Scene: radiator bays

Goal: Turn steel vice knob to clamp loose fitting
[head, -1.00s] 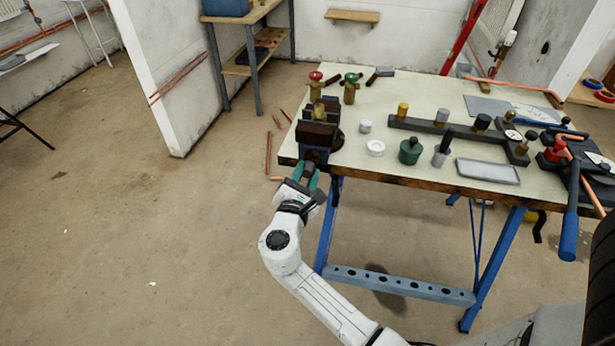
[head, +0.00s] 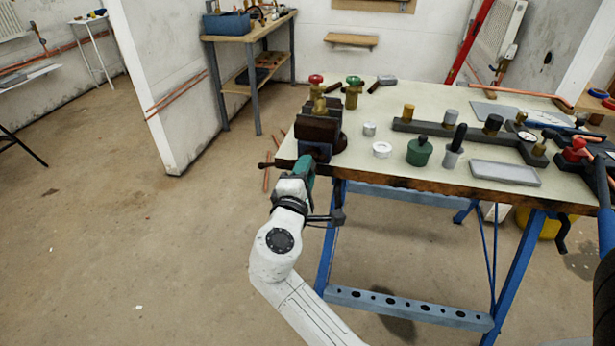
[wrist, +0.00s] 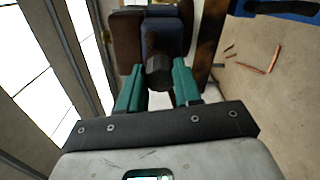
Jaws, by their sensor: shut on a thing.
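The vice (head: 318,135) is mounted at the near left corner of the workbench, with brown jaw faces and a blue-grey body. Its dark steel knob (wrist: 160,72) faces me in the wrist view, between the teal fingers of my gripper (wrist: 160,88). My gripper (head: 306,166) is shut on the knob; in the head view the fingers largely hide it. A brass fitting with a red handwheel (head: 317,95) stands upright at the top of the vice; I cannot tell how tightly the jaws hold it.
A brass valve with a green handwheel (head: 353,92) stands behind the vice. A white ring (head: 382,150), a green pot (head: 419,151) and a grey tray (head: 504,173) lie on the workbench (head: 400,174). Floor left of the bench is mostly clear, with some copper pipe pieces near it.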

